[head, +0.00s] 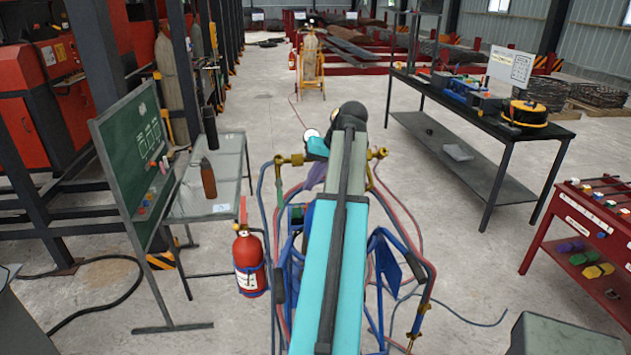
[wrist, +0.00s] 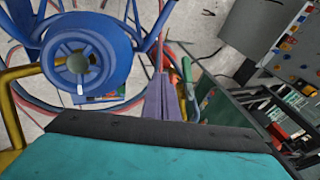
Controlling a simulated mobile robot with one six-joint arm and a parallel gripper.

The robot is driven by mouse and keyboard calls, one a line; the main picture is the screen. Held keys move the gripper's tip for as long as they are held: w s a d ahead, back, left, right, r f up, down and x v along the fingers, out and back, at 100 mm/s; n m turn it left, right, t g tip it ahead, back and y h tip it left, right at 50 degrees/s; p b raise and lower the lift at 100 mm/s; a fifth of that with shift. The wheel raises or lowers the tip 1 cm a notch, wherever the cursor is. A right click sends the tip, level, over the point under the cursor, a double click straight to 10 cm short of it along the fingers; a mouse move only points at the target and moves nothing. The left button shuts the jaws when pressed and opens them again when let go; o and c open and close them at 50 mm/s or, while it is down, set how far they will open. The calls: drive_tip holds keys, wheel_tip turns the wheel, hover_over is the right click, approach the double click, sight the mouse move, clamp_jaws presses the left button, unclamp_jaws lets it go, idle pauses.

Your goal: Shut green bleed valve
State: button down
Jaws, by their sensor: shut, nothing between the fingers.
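A slim green piece (wrist: 187,70), likely the green bleed valve's lever, stands upright beside red hose in the wrist view. A green strip (head: 279,190) hangs below the brass fitting (head: 283,160) in the head view; I cannot tell if it is the same part. My gripper (wrist: 166,77) shows as two mauve fingers, shut and empty, just left of the green piece, apparently apart from it. In the head view my gripper (head: 312,184) points down, left of my teal arm. The valve's body is not clear, and my arm hides much of the middle.
Blue tube frame (head: 384,255) and looping hoses surround the spot. A blue round hub (wrist: 78,62) is close at left in the wrist view. A green board (head: 135,150) and a black table (head: 480,120) stand to the sides.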

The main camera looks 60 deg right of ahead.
sight(280, 193)
drive_tip(key=w+a+f+b, duration=0.2)
drive_tip(key=w+f+b, duration=0.1)
drive_tip(key=w, duration=0.2)
drive_tip(key=shift+w+a+f, duration=0.15)
drive_tip(key=shift+a+f, duration=0.1)
drive_tip(key=shift+f, duration=0.1)
